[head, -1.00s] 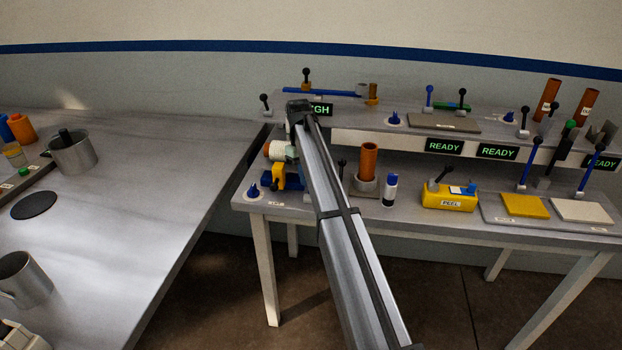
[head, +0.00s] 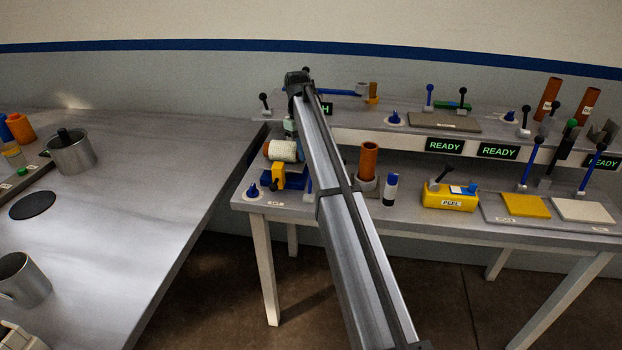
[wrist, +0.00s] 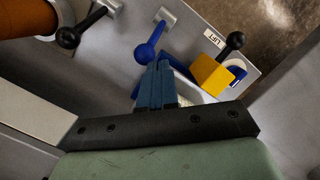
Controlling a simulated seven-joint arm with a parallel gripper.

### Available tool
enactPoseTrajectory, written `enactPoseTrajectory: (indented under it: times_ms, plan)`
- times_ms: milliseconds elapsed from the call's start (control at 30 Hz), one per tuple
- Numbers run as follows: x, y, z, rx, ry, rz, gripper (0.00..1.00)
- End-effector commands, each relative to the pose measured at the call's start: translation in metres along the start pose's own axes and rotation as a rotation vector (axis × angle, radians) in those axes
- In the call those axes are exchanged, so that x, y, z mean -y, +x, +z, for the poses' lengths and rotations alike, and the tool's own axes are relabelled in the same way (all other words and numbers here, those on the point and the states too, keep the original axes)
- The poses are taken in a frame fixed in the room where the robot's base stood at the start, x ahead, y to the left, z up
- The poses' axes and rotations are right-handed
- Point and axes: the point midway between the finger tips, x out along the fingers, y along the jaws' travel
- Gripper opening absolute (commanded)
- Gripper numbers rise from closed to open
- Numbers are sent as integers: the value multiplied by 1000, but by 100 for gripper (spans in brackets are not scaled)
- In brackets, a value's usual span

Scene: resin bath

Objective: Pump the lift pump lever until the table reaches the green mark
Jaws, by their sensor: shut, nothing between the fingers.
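In the wrist view a blue lever with a ball knob (wrist: 146,53) stands on the bench beside an upside-down label that seems to read LIFT (wrist: 213,38). My gripper (wrist: 164,65) has its blue fingers together and empty, very near the knob; I cannot tell if they touch. A yellow block (wrist: 210,75) lies to the right of the fingers; it also shows in the head view (head: 279,176), below a whitish roll (head: 284,151). I cannot make out the lift table or a green mark.
An orange tube (wrist: 25,18) and a black-knobbed lever (wrist: 68,38) stand left of the blue lever in the wrist view. A black knob (wrist: 235,40) is at its right. In the head view a blue-capped bottle (head: 390,189) and yellow PEEL box (head: 450,197) are right of my arm.

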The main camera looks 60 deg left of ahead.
Motion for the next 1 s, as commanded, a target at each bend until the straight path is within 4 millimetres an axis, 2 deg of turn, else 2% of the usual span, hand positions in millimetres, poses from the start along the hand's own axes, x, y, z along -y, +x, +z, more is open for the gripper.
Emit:
enactPoseTrajectory:
  times_ms: [333, 1000]
  plan:
    - [10, -8, 10, 28, -3, -16, 0]
    - [12, -6, 11, 29, -1, -17, 0]
